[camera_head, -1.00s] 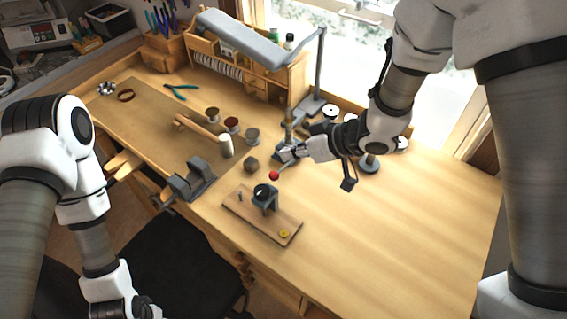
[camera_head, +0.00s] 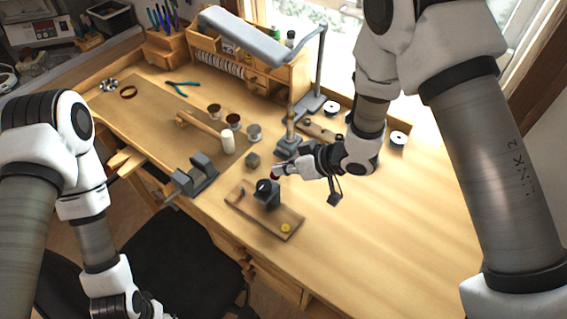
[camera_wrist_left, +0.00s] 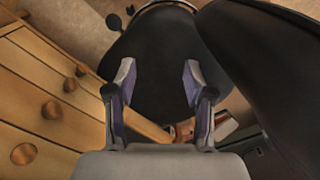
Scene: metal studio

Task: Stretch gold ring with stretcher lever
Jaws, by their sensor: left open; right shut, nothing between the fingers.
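A red knob (camera_head: 274,174), which looks like the lever's end, shows just above the block. A small yellow round piece (camera_head: 286,228) lies at the board's right end; I cannot tell if it is the gold ring. My right gripper (camera_head: 279,170) is shut and empty, its tips at the red knob; contact is unclear. My left gripper (camera_wrist_left: 158,80) is open and empty in the left wrist view, above the floor and black chair.
A lamp (camera_head: 245,36) and a wooden organizer (camera_head: 270,72) are behind. The bench (camera_head: 400,220) is clear to the right. A black chair (camera_head: 180,245) stands in front.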

